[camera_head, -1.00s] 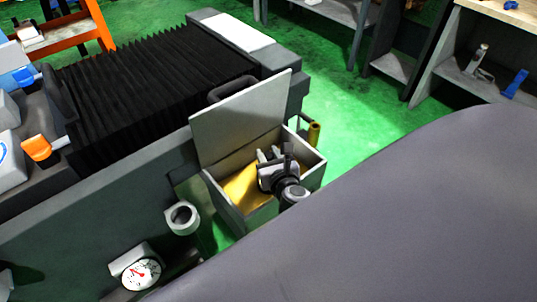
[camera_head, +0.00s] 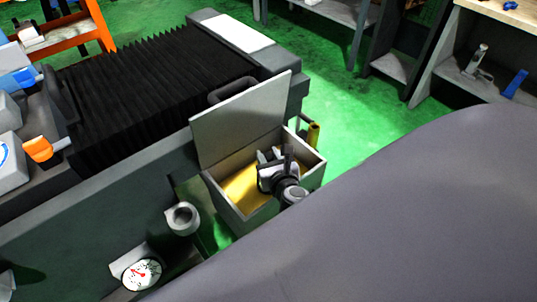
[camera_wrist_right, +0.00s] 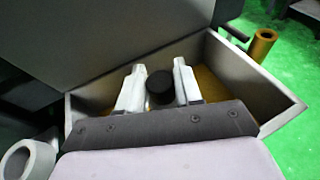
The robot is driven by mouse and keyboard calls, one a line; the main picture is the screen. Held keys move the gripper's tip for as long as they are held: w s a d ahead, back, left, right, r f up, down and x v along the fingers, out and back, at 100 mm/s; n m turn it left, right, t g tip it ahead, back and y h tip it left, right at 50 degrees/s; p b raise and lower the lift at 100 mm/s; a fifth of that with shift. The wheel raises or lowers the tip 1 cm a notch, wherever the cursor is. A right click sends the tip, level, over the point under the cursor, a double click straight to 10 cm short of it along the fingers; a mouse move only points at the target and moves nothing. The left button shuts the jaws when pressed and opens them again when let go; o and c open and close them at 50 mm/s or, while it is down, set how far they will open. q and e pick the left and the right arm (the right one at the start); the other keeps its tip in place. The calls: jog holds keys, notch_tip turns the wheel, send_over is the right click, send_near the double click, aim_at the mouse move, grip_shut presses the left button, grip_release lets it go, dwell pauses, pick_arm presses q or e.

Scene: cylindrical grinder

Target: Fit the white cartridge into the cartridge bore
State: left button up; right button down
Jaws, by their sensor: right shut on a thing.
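My right gripper (camera_head: 268,155) is inside the open grey box (camera_head: 224,195) on the machine's side. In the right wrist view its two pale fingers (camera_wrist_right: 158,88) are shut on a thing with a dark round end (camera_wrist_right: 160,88). The rest of that thing is hidden, so I cannot tell whether it is the white cartridge. No white cartridge shows plainly. The box has a yellow inside; I see no clear bore in it. A grey ring-mouthed holder (camera_head: 183,216) stands left of the box; I cannot tell whether it is the cartridge bore. My left gripper is not in view.
The box's lid (camera_head: 240,117) stands raised on its far side. A brass-coloured tube (camera_head: 314,134) stands just beyond the box's right corner. A dial gauge (camera_head: 141,273) is at the lower left. Black bellows (camera_head: 155,90) cover the machine top.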

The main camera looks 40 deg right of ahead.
jog(key=shift+f+b, duration=1.2)
jog(key=shift+f, duration=0.2)
jog(key=shift+r, duration=0.1)
dwell(0.3)
jog(key=shift+r+p, duration=1)
jog(key=shift+p, duration=0.25)
jog(key=shift+p, duration=0.45)
dwell(0.9)
jog(key=shift+f+b, duration=1.05)
jog(key=shift+f, duration=0.15)
jog(key=c, duration=0.7)
grip_release()
jog(key=shift+s, duration=0.1)
